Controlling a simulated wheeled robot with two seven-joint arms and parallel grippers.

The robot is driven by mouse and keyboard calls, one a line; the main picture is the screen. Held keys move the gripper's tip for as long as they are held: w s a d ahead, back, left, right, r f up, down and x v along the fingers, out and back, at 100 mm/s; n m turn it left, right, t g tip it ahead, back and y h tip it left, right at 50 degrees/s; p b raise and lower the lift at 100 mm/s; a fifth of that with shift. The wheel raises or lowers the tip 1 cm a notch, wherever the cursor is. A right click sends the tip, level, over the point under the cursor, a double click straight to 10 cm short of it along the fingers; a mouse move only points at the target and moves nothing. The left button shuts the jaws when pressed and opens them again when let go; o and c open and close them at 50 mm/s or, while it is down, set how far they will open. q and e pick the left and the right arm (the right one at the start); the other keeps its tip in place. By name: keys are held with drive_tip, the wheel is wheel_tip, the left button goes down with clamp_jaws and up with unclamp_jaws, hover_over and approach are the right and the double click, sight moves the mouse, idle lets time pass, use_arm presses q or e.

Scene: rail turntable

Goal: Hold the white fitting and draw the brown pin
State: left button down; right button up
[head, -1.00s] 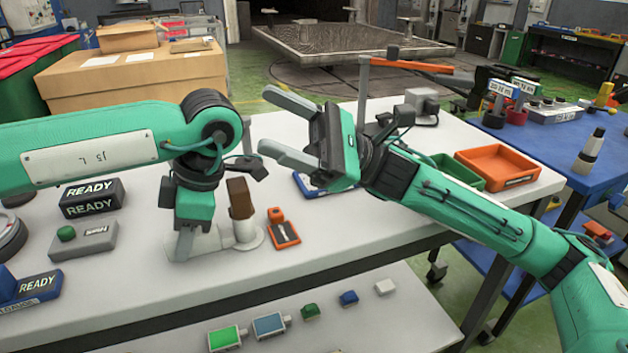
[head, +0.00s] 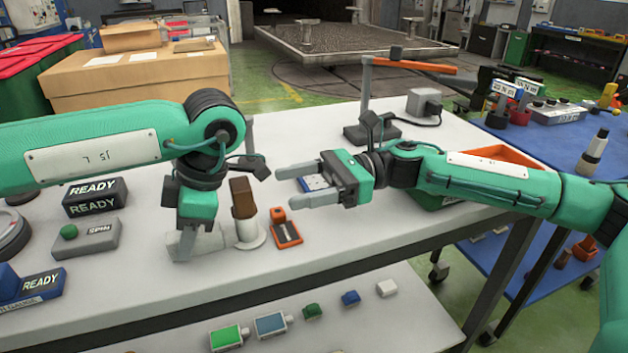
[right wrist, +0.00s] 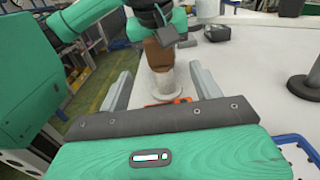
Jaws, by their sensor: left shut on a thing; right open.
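The white fitting (head: 250,234) stands upright on the white table, with its round flange at the bottom. The brown pin (head: 242,198) sits upright in its top. My left gripper (head: 200,242) points down and is shut on the fitting's left side; its fingers partly hide the fitting. My right gripper (head: 284,188) is open and empty, to the right of the pin, its fingers pointing left toward it with a gap between. In the right wrist view the pin (right wrist: 158,55) and the fitting (right wrist: 165,82) appear beyond and between the open fingers (right wrist: 160,85).
An orange-and-black item (head: 286,232) lies just right of the fitting. A grey SPIN box (head: 86,240) and black READY blocks (head: 94,198) stand left. An orange bin (head: 502,153) is at the right.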

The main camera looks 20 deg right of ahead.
sight(242, 197)
drive_tip(key=a, duration=0.9)
drive_tip(key=shift+a, duration=0.1)
drive_tip(key=c, duration=1.2)
